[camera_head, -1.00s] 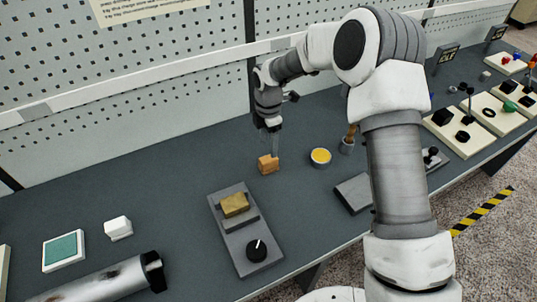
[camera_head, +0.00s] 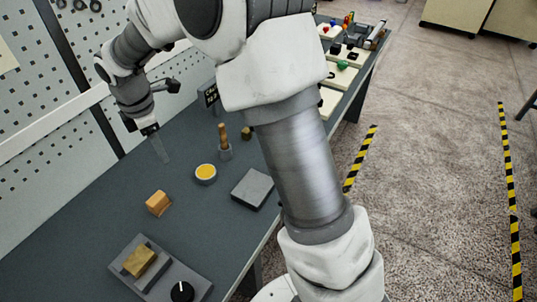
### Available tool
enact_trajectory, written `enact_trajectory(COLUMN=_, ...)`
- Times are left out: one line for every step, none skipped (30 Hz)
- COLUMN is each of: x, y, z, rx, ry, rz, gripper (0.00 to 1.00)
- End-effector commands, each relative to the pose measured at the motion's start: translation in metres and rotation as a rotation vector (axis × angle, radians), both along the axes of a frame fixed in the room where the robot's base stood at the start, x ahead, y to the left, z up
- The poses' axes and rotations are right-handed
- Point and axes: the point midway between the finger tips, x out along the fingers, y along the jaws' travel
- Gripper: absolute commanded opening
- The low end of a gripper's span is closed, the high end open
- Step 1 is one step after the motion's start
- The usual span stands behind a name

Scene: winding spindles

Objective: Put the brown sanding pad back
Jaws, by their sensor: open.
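An orange-brown block (camera_head: 158,203), which looks like the brown sanding pad, lies on the dark bench top on its own. My gripper (camera_head: 161,150) points down above the bench, behind the block and apart from it. Its jaws are open with nothing seen between them. In front of the block, a grey fixture (camera_head: 194,272) holds a yellowish-brown block (camera_head: 139,260) and has a black knob (camera_head: 182,291). I cannot tell from here whether this second block is also a sanding pad.
To the right on the bench (camera_head: 75,232) are a yellow-filled round dish (camera_head: 205,174), a wooden-handled tool in a grey cup (camera_head: 225,145) and a flat grey block (camera_head: 252,188). A pegboard wall (camera_head: 40,120) stands behind. Trays with knobs sit farther along.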

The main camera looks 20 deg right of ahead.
Motion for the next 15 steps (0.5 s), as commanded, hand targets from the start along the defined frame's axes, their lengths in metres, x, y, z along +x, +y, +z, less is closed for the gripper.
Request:
enact_trajectory(x=-0.006, y=-0.011, z=0.015, rx=0.002, ry=-0.022, rz=-0.060, gripper=0.72)
enact_trajectory(x=-0.010, y=-0.017, z=0.023, rx=0.006, ry=-0.033, rz=-0.100, gripper=0.72)
enact_trajectory(x=-0.016, y=-0.025, z=0.032, rx=0.011, ry=-0.047, rz=-0.154, gripper=0.72)
enact_trajectory(x=-0.020, y=-0.032, z=0.039, rx=0.014, ry=-0.057, rz=-0.195, gripper=0.72)
enact_trajectory(x=-0.024, y=-0.038, z=0.046, rx=0.020, ry=-0.068, rz=-0.235, gripper=0.72)
enact_trajectory(x=-0.031, y=-0.045, z=0.055, rx=0.027, ry=-0.082, rz=-0.287, gripper=0.72)
enact_trajectory(x=-0.036, y=-0.051, z=0.061, rx=0.033, ry=-0.092, rz=-0.329, gripper=0.72)
enact_trajectory(x=-0.041, y=-0.057, z=0.067, rx=0.040, ry=-0.102, rz=-0.369, gripper=0.72)
enact_trajectory(x=-0.048, y=-0.065, z=0.075, rx=0.049, ry=-0.117, rz=-0.423, gripper=0.72)
enact_trajectory(x=-0.054, y=-0.070, z=0.080, rx=0.056, ry=-0.127, rz=-0.463, gripper=0.72)
enact_trajectory(x=-0.059, y=-0.076, z=0.086, rx=0.065, ry=-0.136, rz=-0.505, gripper=0.72)
enact_trajectory(x=-0.067, y=-0.083, z=0.092, rx=0.076, ry=-0.149, rz=-0.560, gripper=0.72)
enact_trajectory(x=-0.073, y=-0.089, z=0.097, rx=0.086, ry=-0.159, rz=-0.600, gripper=0.72)
enact_trajectory(x=-0.079, y=-0.094, z=0.101, rx=0.096, ry=-0.169, rz=-0.641, gripper=0.72)
enact_trajectory(x=-0.087, y=-0.100, z=0.107, rx=0.110, ry=-0.182, rz=-0.696, gripper=0.72)
